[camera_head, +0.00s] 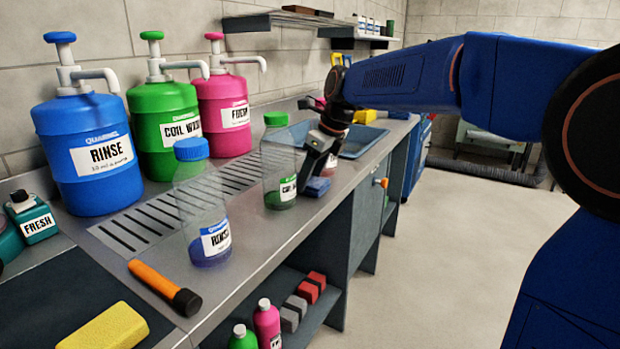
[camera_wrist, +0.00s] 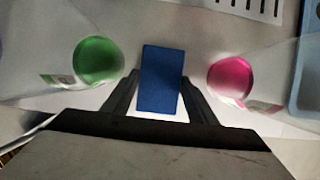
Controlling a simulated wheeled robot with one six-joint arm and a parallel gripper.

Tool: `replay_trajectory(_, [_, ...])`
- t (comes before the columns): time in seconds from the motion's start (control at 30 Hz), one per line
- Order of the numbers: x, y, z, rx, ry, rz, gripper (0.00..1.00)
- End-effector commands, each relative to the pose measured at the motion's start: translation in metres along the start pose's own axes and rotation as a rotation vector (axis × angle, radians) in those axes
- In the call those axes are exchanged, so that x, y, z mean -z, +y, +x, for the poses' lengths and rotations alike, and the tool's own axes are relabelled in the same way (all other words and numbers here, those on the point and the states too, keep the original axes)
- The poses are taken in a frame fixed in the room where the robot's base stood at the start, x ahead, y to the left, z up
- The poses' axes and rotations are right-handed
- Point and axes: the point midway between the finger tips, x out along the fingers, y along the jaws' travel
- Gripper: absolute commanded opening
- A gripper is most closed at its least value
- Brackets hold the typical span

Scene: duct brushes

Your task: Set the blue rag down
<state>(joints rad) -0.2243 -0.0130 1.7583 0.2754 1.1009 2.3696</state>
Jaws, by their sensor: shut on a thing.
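The blue rag (camera_head: 317,187) is a small folded block at the worktop, just below my gripper (camera_head: 312,176). In the wrist view the rag (camera_wrist: 160,80) sits between the two fingers of my gripper (camera_wrist: 160,96), which is shut on it. The rag is at or very close to the counter surface; I cannot tell whether it touches. The green-capped bottle (camera_head: 280,178) stands just left of my gripper in the head view. A pink-capped bottle (camera_wrist: 230,77) stands on the other side in the wrist view and is mostly hidden behind my gripper in the head view.
The counter (camera_head: 262,222) carries a clear blue-capped bottle (camera_head: 203,215), an orange flashlight (camera_head: 165,287) and a yellow sponge (camera_head: 105,328). Large blue, green and pink jugs line the wall. A blue sink basin (camera_head: 362,140) lies beyond my gripper. Open floor is at right.

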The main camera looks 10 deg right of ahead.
Motion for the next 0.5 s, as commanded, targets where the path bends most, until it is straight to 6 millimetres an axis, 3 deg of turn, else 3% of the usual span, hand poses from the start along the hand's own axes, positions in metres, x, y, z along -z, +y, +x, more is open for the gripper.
replay_trajectory(0.37, [0.0014, -0.0001, 0.0038, 0.001, -0.001, 0.0, 0.32])
replay_trajectory(0.4, [0.0015, -0.0001, 0.004, 0.001, -0.001, 0.0, 0.57])
replay_trajectory(0.47, [0.0014, -0.0001, 0.0039, 0.001, -0.001, 0.0, 0.71])
replay_trajectory(0.5, [0.0014, -0.0001, 0.0039, 0.001, -0.001, 0.0, 0.71])
